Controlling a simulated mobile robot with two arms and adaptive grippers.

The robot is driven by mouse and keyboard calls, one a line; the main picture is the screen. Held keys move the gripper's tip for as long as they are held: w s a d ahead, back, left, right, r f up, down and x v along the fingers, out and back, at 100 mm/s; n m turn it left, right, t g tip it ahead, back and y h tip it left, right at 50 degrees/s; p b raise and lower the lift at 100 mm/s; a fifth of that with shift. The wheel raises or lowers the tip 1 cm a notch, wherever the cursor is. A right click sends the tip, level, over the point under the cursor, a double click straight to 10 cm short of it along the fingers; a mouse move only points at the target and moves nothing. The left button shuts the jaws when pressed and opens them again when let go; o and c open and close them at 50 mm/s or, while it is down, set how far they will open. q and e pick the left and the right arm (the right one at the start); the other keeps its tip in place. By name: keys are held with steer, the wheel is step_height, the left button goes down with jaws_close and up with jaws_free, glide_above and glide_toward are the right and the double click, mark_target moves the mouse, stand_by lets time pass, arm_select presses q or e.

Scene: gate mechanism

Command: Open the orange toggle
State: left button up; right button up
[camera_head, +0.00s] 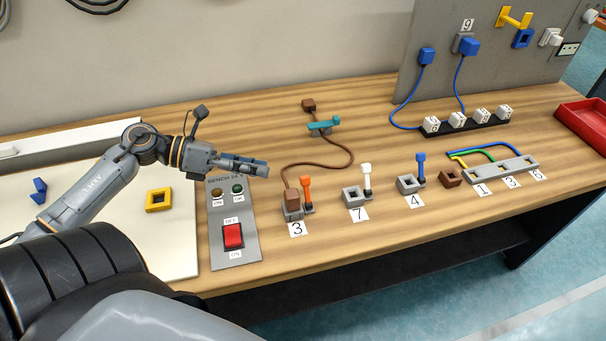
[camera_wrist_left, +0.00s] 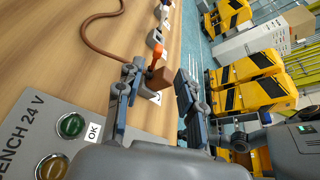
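The orange toggle (camera_head: 306,188) stands upright on a small grey base on the workbench, beside a brown block (camera_head: 292,200) seated in a grey holder above the label 3. My left gripper (camera_head: 266,168) is above the bench, to the left of the toggle and apart from it. In the left wrist view, the orange toggle (camera_wrist_left: 157,54) and the brown block (camera_wrist_left: 158,78) show beyond the gap between the open, empty fingers (camera_wrist_left: 158,78). The toggle's lower part is partly hidden there.
A control panel (camera_head: 221,190) with a red switch (camera_head: 233,236) lies left of the toggle. A brown cable (camera_head: 345,164) loops behind it. A white lever (camera_head: 367,177) and a blue lever (camera_head: 421,167) stand to the right.

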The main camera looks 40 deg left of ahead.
mark_target(303, 176)
arm_select(q)
steer(key=p+x, duration=0.1)
steer(key=x, duration=0.9)
steer(key=shift+w+d+f, duration=0.2)
steer(key=shift+w, duration=0.1)
steer(key=shift+c, duration=0.4)
jaws_close()
